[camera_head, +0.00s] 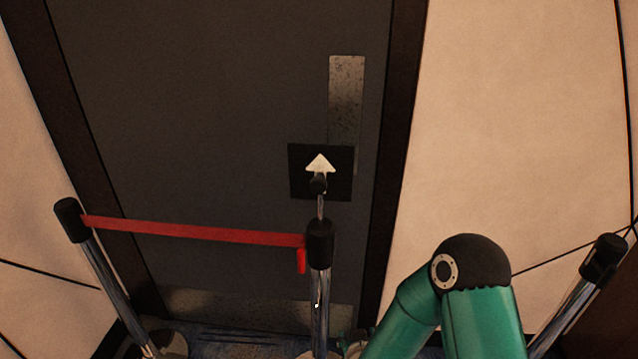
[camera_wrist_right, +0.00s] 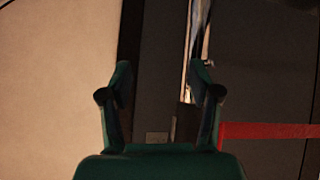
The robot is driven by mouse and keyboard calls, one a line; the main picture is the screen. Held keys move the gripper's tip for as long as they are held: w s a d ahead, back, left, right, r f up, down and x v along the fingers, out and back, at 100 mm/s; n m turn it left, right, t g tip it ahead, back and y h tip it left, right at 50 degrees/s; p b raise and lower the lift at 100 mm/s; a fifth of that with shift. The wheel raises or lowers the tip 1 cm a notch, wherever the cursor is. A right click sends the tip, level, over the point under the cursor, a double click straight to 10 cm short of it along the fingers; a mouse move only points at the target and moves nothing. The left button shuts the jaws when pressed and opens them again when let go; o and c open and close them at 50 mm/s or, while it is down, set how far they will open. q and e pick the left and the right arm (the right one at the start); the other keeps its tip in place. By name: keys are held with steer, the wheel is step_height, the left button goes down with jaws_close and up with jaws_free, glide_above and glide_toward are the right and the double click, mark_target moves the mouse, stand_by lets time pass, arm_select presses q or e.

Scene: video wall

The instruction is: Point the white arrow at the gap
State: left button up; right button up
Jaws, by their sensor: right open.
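A white arrow (camera_head: 320,163) lies on a black square sign (camera_head: 301,186) on top of the middle post (camera_head: 320,280). The arrow points straight up in the head view. The red belt (camera_head: 190,230) runs from the left post (camera_head: 100,270) to the middle post. No belt shows in the gap between the middle post and the right post (camera_head: 575,300). My right gripper (camera_wrist_right: 162,80) is open and empty in the right wrist view, with one finger overlapping the shiny post (camera_wrist_right: 198,45). The red belt (camera_wrist_right: 268,131) shows there too. The sign and arrow are not clear there. My left gripper is out of view.
A dark door (camera_head: 220,100) with a metal plate (camera_head: 346,95) stands behind the posts. Pale wall panels (camera_head: 520,110) flank it. My green right arm fills the lower right, in front of the space between the middle and right posts.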

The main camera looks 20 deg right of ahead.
steer(key=w+r+t+h, duration=0.2)
steer(key=w+r+h, duration=0.15)
steer(key=r, duration=0.75)
steer(key=m+t+h, duration=0.2)
steer(key=m+t, duration=0.1)
glide_toward(318, 187)
steer(key=s+d+f, duration=0.4)
steer(key=d+f, duration=0.2)
steer(key=f, duration=0.2)
steer(key=s+a+r+t+y, duration=0.1)
steer(key=a+r+t+y, duration=0.1)
steer(key=a+r, duration=0.5)
steer(key=shift+n, duration=0.3)
steer(key=p+x, duration=0.2)
steer(key=x, duration=0.6)
steer(key=p+x, duration=0.2)
steer(key=x, duration=0.6)
steer(key=shift+d+r, duration=0.2)
steer(key=shift+d, duration=0.1)
